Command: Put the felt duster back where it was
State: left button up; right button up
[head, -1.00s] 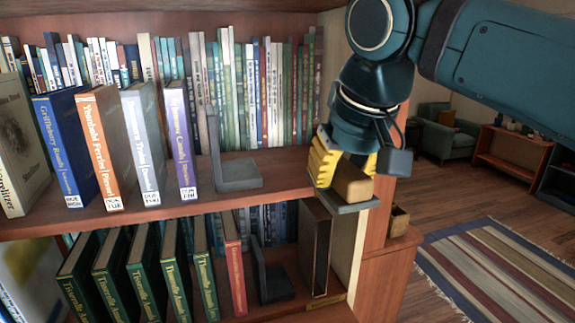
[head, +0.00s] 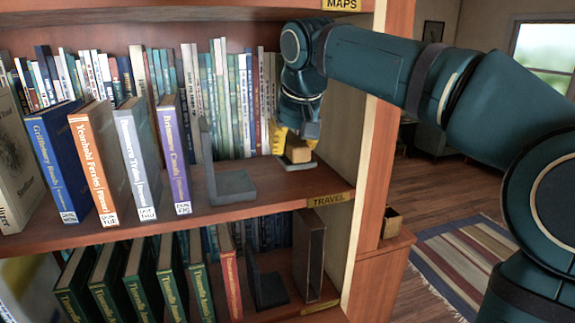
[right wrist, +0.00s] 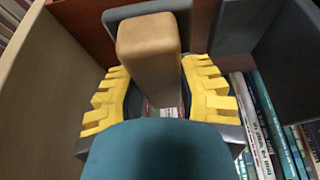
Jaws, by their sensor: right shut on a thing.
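The felt duster (head: 298,153) is a tan wooden block with a grey pad under it. My right gripper (head: 287,145), with yellow fingers, is shut on it at the right end of the upper shelf, right of the grey bookend (head: 232,186). The pad is low over the shelf board; I cannot tell whether it touches. In the right wrist view the duster's block (right wrist: 148,48) stands between the yellow fingers of the right gripper (right wrist: 158,95). My left gripper is not in view.
Upright books (head: 130,160) fill the upper shelf's left side, with a back row behind. The shelf's side panel (head: 352,130) is close on the right. A "TRAVEL" label (head: 328,200) is on the front edge. Bare board lies between bookend and duster.

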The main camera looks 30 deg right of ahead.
aim_at(286, 183)
jog(key=shift+w+d+f, duration=0.1)
jog(key=shift+w+d, duration=0.05)
jog(key=shift+w, duration=0.5)
jog(key=shift+w+d, duration=0.15)
jog(key=shift+w, duration=0.45)
jog(key=shift+s+f, duration=0.1)
jog(key=shift+f, duration=0.65)
jog(key=shift+s+f, duration=0.1)
jog(key=shift+f, duration=0.8)
jog(key=shift+w+f, duration=0.15)
jog(key=shift+f, duration=0.75)
jog(key=shift+w+f, duration=0.1)
jog(key=shift+f, duration=0.75)
jog(key=shift+f+b, duration=0.1)
jog(key=shift+b, duration=0.2)
jog(key=o, duration=1)
jog(key=shift+f, duration=0.1)
